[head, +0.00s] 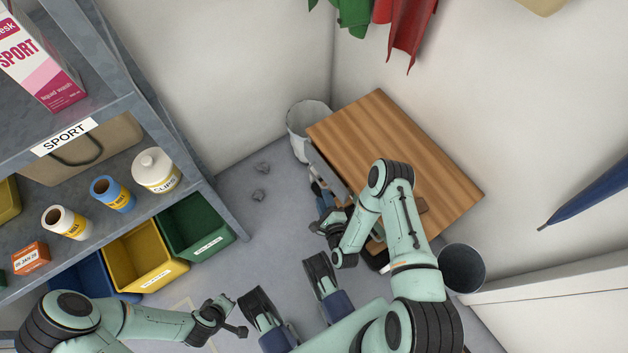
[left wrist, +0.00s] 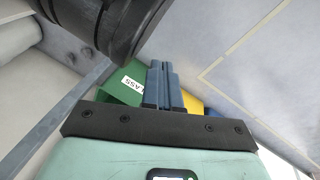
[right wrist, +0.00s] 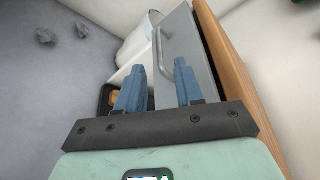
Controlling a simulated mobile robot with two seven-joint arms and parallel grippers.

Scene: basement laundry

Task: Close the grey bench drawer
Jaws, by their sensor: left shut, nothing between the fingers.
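The bench has a wooden top (head: 400,145) and stands against the wall in the head view. Its grey drawer (head: 324,172) sticks out from under the top's left edge. In the right wrist view the grey drawer front (right wrist: 186,50) carries a bar handle (right wrist: 160,52), and a dark gap shows between the front and the wooden top (right wrist: 228,60). My right gripper (head: 321,192) is beside the drawer front; its blue fingers (right wrist: 158,78) are open and empty, with the handle beyond them. My left gripper (head: 240,326) is away from the bench; its fingers (left wrist: 158,68) are shut and empty.
A white bin (head: 306,118) stands left of the bench and a dark grey bucket (head: 462,267) at its lower right. Shelving with green (head: 196,226) and yellow (head: 146,258) bins is on the left. Small grey lumps (head: 259,195) lie on otherwise clear floor.

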